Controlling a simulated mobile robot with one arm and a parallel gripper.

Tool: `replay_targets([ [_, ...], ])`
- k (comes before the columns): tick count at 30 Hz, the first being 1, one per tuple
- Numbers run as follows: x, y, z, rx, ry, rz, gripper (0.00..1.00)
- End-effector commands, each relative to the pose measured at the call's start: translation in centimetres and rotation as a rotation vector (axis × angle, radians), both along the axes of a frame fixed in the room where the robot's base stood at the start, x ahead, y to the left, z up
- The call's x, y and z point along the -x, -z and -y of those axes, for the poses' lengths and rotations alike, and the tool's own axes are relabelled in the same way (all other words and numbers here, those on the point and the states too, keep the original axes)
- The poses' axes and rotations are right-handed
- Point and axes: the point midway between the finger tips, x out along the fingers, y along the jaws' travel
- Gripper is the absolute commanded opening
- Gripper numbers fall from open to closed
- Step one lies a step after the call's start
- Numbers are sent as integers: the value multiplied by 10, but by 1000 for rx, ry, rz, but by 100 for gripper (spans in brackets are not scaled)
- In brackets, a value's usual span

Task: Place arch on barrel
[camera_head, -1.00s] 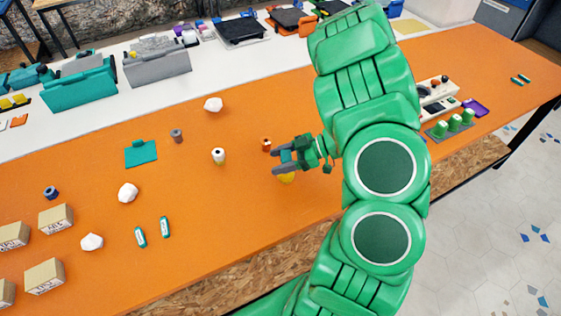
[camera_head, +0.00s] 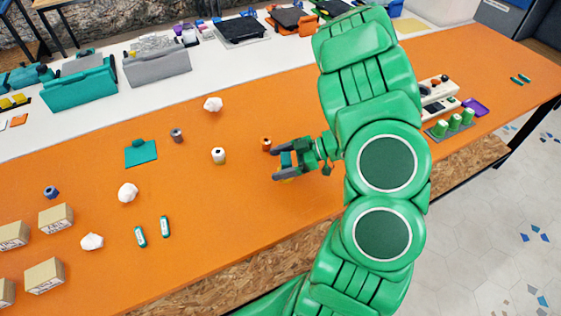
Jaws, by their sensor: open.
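My gripper (camera_head: 277,163) is open, with its fingers pointing left over the orange table. A small yellow piece (camera_head: 286,179), possibly the arch, shows only as a sliver beneath the lower finger. Its shape is hidden, and I cannot tell whether the fingers touch it.
Green cups (camera_head: 454,123) stand at right. The front middle of the orange table (camera_head: 235,220) is clear.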

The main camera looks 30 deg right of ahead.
Motion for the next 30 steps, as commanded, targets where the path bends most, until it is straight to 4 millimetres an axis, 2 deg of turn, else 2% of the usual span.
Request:
replay_targets([
  [7,3,-6,10,3,0,1,85],
  [30,32,-37,78,1,1,2,85],
])
